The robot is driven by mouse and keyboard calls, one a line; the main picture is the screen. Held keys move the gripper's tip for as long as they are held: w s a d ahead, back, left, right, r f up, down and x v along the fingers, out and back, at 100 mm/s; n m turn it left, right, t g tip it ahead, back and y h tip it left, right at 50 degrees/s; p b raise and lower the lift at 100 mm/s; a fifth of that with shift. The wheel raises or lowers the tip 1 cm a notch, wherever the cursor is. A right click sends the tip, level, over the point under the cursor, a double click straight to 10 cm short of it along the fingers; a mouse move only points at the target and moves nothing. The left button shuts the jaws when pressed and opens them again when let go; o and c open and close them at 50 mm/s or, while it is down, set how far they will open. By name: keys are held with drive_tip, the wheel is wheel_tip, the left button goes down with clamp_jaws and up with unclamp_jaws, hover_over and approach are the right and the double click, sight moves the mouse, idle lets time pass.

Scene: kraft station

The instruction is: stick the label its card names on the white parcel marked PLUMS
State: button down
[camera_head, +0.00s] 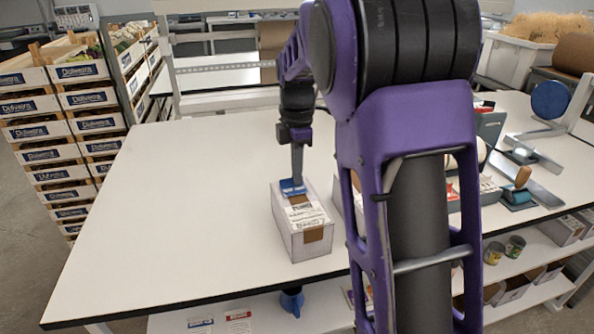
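A white parcel (303,238) with brown tape and printed papers on its top sits upright near the table's front edge. My gripper (296,181) points down at the far end of the parcel's top. A small blue piece (291,188), perhaps a label, is at the fingertips, on or just above the parcel. I cannot tell whether the fingers grip it. Another white box (337,197) is mostly hidden behind my arm. No card is readable.
The white table (170,220) is clear left of the parcel. Blue-headed (200,325) and red-headed (238,319) papers lie on the lower shelf. A blue-based tool with a wooden handle (521,180) stands at right. Stacked crates (70,130) are at left.

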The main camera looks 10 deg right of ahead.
drive_tip(key=shift+f, duration=0.15)
drive_tip(key=c, duration=1)
unclamp_jaws()
drive_tip(key=shift+r+p, duration=1.1)
drive_tip(key=shift+r, duration=1.2)
